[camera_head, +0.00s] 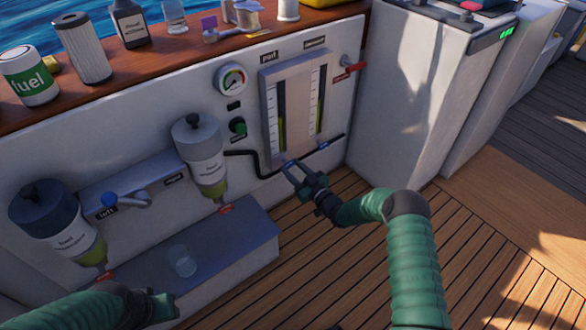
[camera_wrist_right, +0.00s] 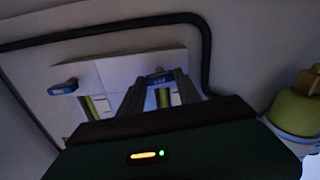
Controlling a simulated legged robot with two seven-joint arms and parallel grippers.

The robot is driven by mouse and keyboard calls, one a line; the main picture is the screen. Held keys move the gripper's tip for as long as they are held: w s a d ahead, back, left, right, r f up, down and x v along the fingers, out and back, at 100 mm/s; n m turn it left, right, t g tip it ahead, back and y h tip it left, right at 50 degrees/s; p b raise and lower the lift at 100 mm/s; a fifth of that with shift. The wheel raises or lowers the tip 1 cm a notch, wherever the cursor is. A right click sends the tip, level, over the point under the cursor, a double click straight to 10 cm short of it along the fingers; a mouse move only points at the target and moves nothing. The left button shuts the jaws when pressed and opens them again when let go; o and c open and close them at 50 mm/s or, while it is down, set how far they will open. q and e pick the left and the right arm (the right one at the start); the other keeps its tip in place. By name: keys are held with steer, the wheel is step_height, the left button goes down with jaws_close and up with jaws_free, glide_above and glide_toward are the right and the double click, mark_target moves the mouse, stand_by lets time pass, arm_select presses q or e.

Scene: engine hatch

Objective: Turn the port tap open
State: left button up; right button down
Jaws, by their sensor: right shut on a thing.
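The sight gauge panel (camera_head: 296,108) is on the white wall, with two upright gauge tubes holding yellow-green liquid. The port tap is the blue one under the left tube; in the right wrist view its blue handle (camera_wrist_right: 158,76) shows between my fingers. My right gripper (camera_head: 293,168) reaches to the foot of the left tube and is shut on this tap. The fingers (camera_wrist_right: 160,92) partly hide it. The other blue tap (camera_head: 323,145) is under the right tube; it also shows in the right wrist view (camera_wrist_right: 62,87).
A black hose (camera_head: 262,168) runs beneath the panel. Two filter bowls (camera_head: 202,157) (camera_head: 62,222) hang to the left, with a blue-handled lever (camera_head: 122,201) between them. A clear cup (camera_head: 182,260) stands on the grey step (camera_head: 232,247). A red-handled valve (camera_head: 350,68) is right of the panel.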

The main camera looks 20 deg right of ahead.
steer(key=shift+s+a+f+n+p, duration=0.1)
steer(key=shift+n+p, duration=0.5)
steer(key=shift+n, duration=2.15)
steer(key=shift+a+f+n+p, duration=0.15)
steer(key=shift+n+p, duration=0.5)
steer(key=shift+n, duration=2.05)
steer(key=shift+s+f+n+p, duration=0.1)
steer(key=shift+n+p, duration=0.5)
steer(key=shift+n, duration=2.15)
steer(key=c, duration=0.9)
jaws_free()
steer(key=shift+f, duration=0.1)
steer(key=shift+o, duration=0.3)
steer(key=shift+w, duration=0.1)
steer(key=shift+r, duration=0.2)
steer(key=shift+d, duration=0.1)
